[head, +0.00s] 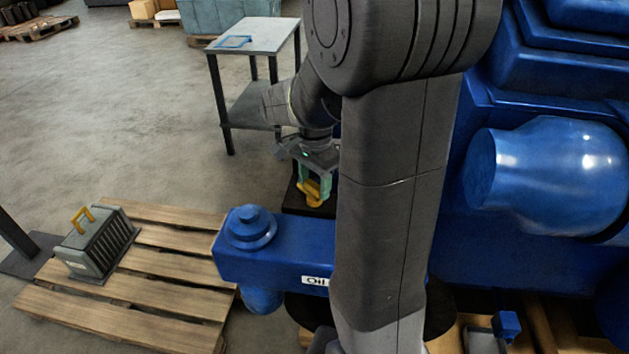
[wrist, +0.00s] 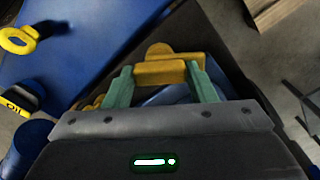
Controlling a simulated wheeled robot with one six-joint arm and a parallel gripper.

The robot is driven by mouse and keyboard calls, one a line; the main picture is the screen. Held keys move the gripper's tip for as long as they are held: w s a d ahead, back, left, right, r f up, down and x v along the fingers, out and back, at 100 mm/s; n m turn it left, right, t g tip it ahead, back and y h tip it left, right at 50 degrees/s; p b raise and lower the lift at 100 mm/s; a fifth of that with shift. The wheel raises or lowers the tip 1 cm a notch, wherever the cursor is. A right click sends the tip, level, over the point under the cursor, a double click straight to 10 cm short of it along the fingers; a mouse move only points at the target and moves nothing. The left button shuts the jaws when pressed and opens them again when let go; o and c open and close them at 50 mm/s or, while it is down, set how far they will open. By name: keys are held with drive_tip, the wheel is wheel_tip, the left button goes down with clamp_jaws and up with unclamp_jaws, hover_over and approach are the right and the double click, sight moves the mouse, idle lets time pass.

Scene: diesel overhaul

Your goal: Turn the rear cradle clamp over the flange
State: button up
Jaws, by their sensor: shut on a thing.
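My gripper (head: 314,178) reaches down behind my arm in the head view, its green fingers shut on the yellow clamp (head: 314,194). In the wrist view my gripper (wrist: 162,82) has one green finger at each side of the yellow clamp (wrist: 172,68). The clamp's rounded end points up in that picture, away from the gripper body. Another yellow part lies low by the left finger, mostly hidden. The clamp sits near a dark block beside the blue engine (head: 480,190). I cannot make out the flange or whether the clamp lies over it.
A yellow ring (wrist: 18,40) stands at the upper left in the wrist view, on the blue engine side. A wooden pallet (head: 150,250) carries a grey box with a yellow handle (head: 97,240). A small metal-topped table (head: 265,35) stands behind. Floor at left is open.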

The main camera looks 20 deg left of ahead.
sight(315, 185)
drive_tip(key=o, duration=1)
wheel_tip(315, 185, up, 14)
drive_tip(key=shift+f, duration=0.1)
